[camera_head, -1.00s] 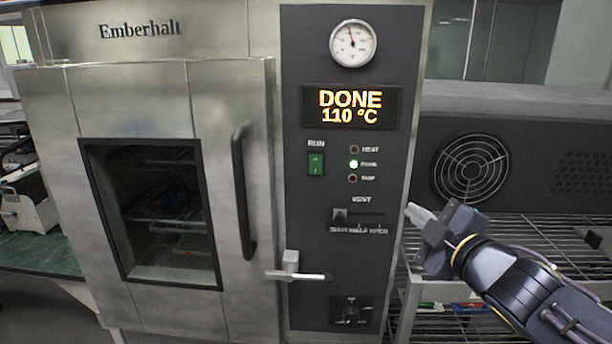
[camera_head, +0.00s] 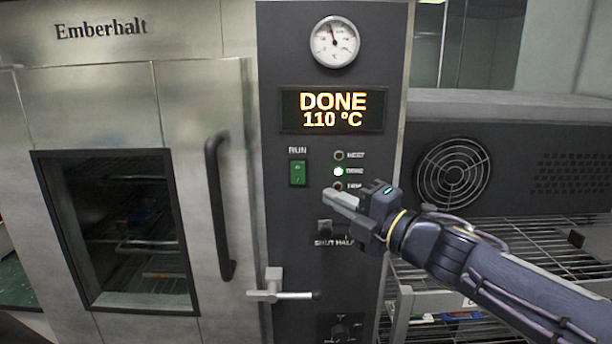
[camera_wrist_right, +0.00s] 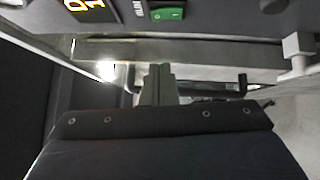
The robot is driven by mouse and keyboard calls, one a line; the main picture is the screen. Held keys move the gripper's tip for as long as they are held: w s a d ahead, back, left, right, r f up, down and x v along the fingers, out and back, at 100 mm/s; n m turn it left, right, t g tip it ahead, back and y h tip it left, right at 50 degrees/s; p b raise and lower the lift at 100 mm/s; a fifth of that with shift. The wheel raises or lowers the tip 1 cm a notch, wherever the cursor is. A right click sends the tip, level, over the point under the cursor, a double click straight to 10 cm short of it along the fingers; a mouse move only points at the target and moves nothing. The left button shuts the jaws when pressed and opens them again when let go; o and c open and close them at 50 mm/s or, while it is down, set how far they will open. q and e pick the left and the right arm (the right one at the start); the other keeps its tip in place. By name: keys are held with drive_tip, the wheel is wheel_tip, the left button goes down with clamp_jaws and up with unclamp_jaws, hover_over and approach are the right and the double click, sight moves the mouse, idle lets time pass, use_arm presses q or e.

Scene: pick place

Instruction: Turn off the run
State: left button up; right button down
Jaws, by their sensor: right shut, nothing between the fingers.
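The green RUN switch (camera_head: 298,173) is on the dark control panel (camera_head: 275,210) of the oven, left of the indicator lamps. It also shows at the top of the right wrist view (camera_wrist_right: 166,13). The display (camera_head: 332,110) reads "DONE 110 °C", and the middle lamp (camera_head: 339,171) glows green. My right gripper (camera_head: 336,197) is shut and empty. Its tips point left in front of the panel, below and right of the switch, apart from it. In the right wrist view its closed fingers (camera_wrist_right: 158,84) show at the centre. My left gripper is not in view.
The oven door handle (camera_head: 217,205) stands out left of the panel, and a latch lever (camera_head: 280,293) juts out below the switch. A round gauge (camera_head: 334,42) is above the display. A wire rack (camera_head: 520,252) is at right.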

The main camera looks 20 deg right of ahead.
sight(292, 168)
drive_tip(key=x, duration=0.3)
drive_tip(key=d+x, duration=0.1)
drive_tip(key=x, duration=0.2)
drive_tip(key=p+x, duration=0.1)
drive_tip(key=x, duration=0.2)
drive_tip(key=shift+w+d+r, duration=0.15)
drive_tip(key=shift+w, duration=0.45)
drive_tip(key=shift+w+d, duration=0.25)
drive_tip(key=shift+w, duration=0.45)
drive_tip(key=shift+p, duration=0.3)
drive_tip(key=shift+w+r+p, duration=0.1)
drive_tip(key=shift+r+p, duration=0.25)
drive_tip(key=shift+p, duration=0.6)
drive_tip(key=shift+f, duration=0.3)
